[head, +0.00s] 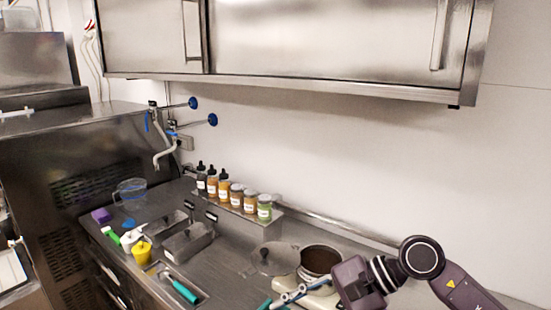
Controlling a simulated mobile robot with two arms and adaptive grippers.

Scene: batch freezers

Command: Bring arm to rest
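My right arm comes in from the lower right. Its dark gripper (290,295) is low over the front of the steel counter, beside a pot with dark contents (320,260). The fingers are small and seen side-on, so I cannot tell whether they are open or shut. A teal piece (265,304) shows close to the fingertips; I cannot tell whether they touch it. My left gripper is not in view.
A round metal lid (274,258) is left of the pot. Several labelled bottles and jars (237,195) line the wall. Metal pans (187,242), a yellow container (141,252) and a teal-handled tool (180,289) are left. Steel cabinets (330,40) hang above.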

